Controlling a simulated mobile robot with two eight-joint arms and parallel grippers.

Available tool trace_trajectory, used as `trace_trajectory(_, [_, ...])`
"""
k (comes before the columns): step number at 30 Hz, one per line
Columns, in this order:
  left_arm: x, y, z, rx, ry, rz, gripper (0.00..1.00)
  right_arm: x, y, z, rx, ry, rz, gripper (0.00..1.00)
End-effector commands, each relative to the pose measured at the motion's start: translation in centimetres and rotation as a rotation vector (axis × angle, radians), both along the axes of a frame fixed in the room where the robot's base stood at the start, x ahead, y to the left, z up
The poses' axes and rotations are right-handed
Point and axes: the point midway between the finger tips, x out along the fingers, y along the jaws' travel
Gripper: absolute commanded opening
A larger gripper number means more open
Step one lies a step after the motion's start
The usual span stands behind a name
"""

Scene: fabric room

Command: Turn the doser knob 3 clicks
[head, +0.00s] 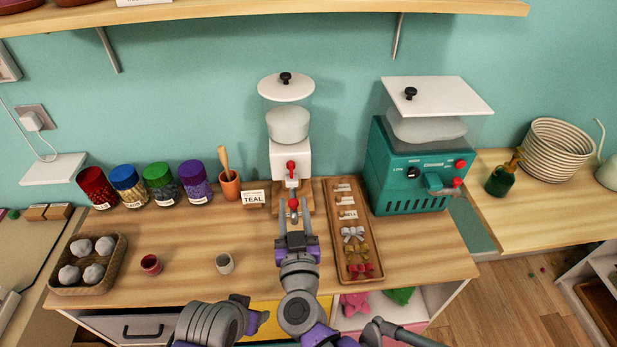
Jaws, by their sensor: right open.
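The doser (290,160) is a white dispenser with a clear hopper of pale contents and a white lid, standing at the back of the wooden counter. A red knob (291,166) is on its front. A second red part (293,204) shows lower down, below the spout; I cannot tell which one turns. My right gripper (296,220) is open in front of the doser, fingers pointing at it, near the lower red part. I cannot tell whether it touches it. Nothing shows held in it.
A wooden tray (369,272) of bows lies right of my gripper, and a teal machine (415,165) stands behind it. A TEAL card (253,198), mortar (229,185) and several coloured jars (160,185) stand left. Small cups (224,263) sit on the front counter. A shelf hangs overhead.

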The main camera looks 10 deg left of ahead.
Motion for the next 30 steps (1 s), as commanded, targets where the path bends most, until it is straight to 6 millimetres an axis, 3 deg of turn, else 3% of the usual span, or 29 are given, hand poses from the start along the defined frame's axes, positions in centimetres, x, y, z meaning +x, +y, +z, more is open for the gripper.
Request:
trace_trajectory(5, [0.0, 0.0, 0.2, 0.000, -0.001, 0.000, 0.62, 1.5, 0.5, -0.1, -0.003, 0.000, -0.013, 0.41])
trace_trajectory(18, [0.3, 0.0, 1.4, 0.000, -0.006, 0.000, 0.62, 8.9, 2.5, 0.0, -0.003, -0.001, -0.012, 0.41])
trace_trajectory(30, [0.4, 0.0, 1.6, 0.000, -0.007, 0.000, 0.62, 10.3, 3.0, -0.1, -0.002, 0.000, -0.009, 0.41])
